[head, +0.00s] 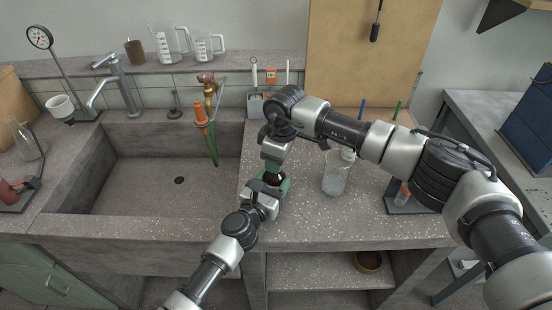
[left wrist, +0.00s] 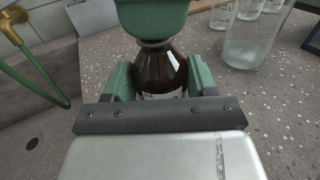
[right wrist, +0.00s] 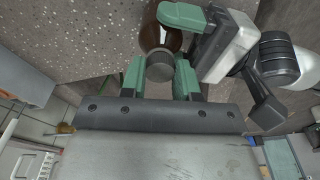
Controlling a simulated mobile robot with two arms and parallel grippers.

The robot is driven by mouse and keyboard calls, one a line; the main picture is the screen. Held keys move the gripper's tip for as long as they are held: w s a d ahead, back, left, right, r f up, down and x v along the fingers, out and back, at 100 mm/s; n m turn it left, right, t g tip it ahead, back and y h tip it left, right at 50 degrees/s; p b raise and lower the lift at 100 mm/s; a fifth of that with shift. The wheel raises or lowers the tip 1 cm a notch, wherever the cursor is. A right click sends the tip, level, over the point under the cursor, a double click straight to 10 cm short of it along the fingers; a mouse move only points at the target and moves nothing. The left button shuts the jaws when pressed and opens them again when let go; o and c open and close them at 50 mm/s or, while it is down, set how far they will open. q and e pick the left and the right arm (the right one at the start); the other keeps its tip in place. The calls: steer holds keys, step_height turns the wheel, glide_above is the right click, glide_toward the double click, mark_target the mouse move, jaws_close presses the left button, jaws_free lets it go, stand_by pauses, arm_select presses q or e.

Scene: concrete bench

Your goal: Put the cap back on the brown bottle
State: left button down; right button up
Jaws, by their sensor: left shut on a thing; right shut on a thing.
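The brown bottle (left wrist: 157,72) stands upright between the green fingers of my left gripper (left wrist: 157,80), which is shut on its body. In the head view the bottle (head: 271,177) is mostly hidden by both grippers. My right gripper (right wrist: 160,72) is shut on the grey cap (right wrist: 160,66), seen in the right wrist view. The cap is in line with the bottle's neck, directly over it. In the left wrist view, the right gripper's green finger hides the cap and bottle mouth. I cannot tell whether the cap touches the mouth.
A glass beaker (head: 335,172) stands just right of the grippers. A rack (head: 403,198) with tubes is farther right, partly behind my right arm. The sink (head: 150,185) is open to the left, with a brass tap and green hose (head: 212,145) at its back edge.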

steer(key=o, duration=0.9)
steer(key=shift+r, duration=2.3)
steer(key=shift+c, duration=0.4)
